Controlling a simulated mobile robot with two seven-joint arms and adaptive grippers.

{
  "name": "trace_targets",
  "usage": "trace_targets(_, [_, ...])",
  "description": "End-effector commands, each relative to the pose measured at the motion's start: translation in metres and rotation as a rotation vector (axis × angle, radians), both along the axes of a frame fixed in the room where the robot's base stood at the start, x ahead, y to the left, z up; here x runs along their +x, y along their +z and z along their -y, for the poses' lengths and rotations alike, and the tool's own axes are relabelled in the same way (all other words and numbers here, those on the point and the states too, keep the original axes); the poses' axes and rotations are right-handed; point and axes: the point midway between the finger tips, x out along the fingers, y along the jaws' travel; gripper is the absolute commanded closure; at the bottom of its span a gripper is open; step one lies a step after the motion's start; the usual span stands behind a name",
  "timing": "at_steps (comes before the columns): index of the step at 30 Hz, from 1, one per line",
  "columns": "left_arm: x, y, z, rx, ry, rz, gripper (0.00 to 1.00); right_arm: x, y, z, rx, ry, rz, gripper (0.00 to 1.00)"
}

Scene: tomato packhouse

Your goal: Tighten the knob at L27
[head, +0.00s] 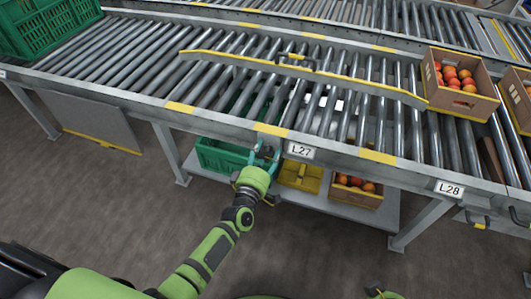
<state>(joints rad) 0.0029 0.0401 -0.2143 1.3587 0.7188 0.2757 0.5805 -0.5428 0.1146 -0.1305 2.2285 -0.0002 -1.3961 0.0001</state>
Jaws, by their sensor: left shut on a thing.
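The L27 label (301,151) is on the front rail of the roller conveyor (220,115). My left gripper (263,154) is at the rail's front face, just left of the label. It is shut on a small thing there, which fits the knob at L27. The fingers cover most of it, so its shape and how tight it sits cannot be made out. My right gripper does not show; only a small green piece of my body is at the bottom edge.
A yellow-edged guide bar (230,59) with a handle lies across the rollers. A cardboard box of tomatoes (455,97) stands at the right. Below, a shelf (375,213) holds a green crate (213,158), a yellow bin (300,184) and another tomato box (355,198). The L28 label (449,189) is further right.

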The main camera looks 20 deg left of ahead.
Motion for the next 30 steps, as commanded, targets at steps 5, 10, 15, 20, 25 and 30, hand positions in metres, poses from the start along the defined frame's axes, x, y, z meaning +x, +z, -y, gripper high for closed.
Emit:
trace_targets(5, [0.002,0.005,0.001,-0.002,0.0,0.01,0.81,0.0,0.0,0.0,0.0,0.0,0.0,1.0])
trace_targets(10, [0.002,0.004,0.001,-0.002,-0.001,0.008,0.23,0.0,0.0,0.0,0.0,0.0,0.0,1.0])
trace_targets(15, [0.001,0.002,0.001,-0.002,0.0,0.004,0.23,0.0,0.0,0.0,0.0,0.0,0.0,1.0])
trace_targets(20, [-0.003,0.001,0.0,-0.002,-0.001,0.002,0.23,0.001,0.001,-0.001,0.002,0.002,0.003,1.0])
trace_targets(25, [-0.028,0.0,0.0,-0.004,0.0,0.0,0.23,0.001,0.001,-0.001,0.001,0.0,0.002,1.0])
trace_targets(30, [-0.065,0.0,-0.001,-0.003,-0.001,0.0,0.23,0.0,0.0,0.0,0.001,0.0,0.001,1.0])
